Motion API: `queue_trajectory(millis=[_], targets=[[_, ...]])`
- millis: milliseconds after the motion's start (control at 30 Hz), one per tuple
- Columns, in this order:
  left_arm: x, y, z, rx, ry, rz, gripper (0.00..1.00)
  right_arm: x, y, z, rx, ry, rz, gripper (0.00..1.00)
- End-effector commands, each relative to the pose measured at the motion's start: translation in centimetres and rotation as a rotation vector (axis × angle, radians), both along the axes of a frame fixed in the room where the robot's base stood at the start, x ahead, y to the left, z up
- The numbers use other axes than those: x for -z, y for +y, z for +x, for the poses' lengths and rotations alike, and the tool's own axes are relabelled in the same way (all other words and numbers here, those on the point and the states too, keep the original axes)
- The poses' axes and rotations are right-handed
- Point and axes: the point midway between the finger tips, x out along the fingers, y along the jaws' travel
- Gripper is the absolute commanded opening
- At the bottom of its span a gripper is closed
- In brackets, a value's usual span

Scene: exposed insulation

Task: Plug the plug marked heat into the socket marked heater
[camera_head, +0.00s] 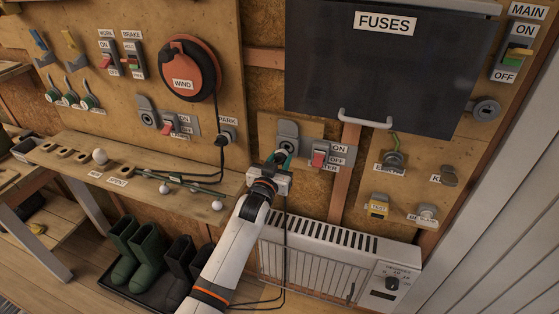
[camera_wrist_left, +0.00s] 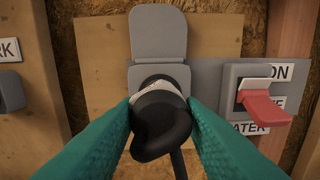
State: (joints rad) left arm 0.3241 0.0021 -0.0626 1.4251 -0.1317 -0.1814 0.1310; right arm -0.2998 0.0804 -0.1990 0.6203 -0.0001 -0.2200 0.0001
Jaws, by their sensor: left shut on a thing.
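My left gripper (camera_head: 281,160) is at the grey socket (camera_head: 288,133) on the wall board, left of a red switch (camera_head: 319,158) whose label is partly hidden and ends in "TER". In the left wrist view, its green fingers (camera_wrist_left: 160,122) are shut on a black plug (camera_wrist_left: 160,128) with a pale band at its front. The plug's front meets the opening of the grey socket (camera_wrist_left: 145,72); I cannot tell how deep it sits. The socket's lid (camera_wrist_left: 158,32) stands raised. A black cable hangs below the plug. No "heat" mark is readable on it. My right gripper is out of view.
A white heater (camera_head: 335,258) stands below the socket. The dark fuse panel (camera_head: 385,65) with its handle is above right. A shelf (camera_head: 120,190) with knobs and a cable lies left. The red switch lever (camera_wrist_left: 262,105) juts out right of the fingers in the left wrist view.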

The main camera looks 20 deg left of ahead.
Motion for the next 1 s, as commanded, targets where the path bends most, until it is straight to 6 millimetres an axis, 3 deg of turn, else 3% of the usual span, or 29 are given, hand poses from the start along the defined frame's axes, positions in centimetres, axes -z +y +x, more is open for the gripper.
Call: queue_trajectory(millis=[1000], targets=[[0.0, -0.1, 1.6, 0.0, 0.0, 0.002, 0.08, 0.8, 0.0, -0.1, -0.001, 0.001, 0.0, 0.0]])
